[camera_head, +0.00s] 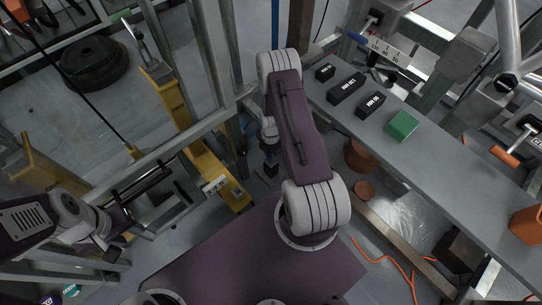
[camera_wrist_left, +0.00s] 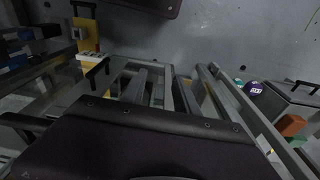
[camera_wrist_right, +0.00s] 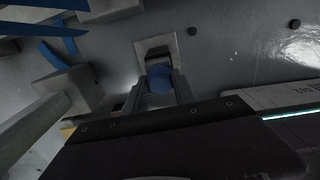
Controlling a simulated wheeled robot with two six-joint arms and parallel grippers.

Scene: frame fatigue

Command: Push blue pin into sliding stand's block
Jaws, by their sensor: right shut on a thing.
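My right gripper (camera_wrist_right: 158,90) is shut on the blue pin (camera_wrist_right: 160,79), whose rounded blue end shows between the fingers in the right wrist view. Just beyond the pin is a grey block (camera_wrist_right: 154,43) with a dark square opening. I cannot tell whether the pin's hidden end is inside it. In the head view my right gripper (camera_head: 270,168) hangs low beyond my purple arm, and the pin is too small to make out there. My left gripper (camera_head: 118,250) is at the lower left, apart from the pin; its finger gap is unclear.
A yellow stand (camera_head: 218,185) is left of my right gripper. A grey shelf (camera_head: 435,165) at right bears several black blocks and a green block (camera_head: 401,125). Blue bars (camera_wrist_right: 50,27) and a grey post (camera_wrist_right: 35,128) are left of the block in the right wrist view.

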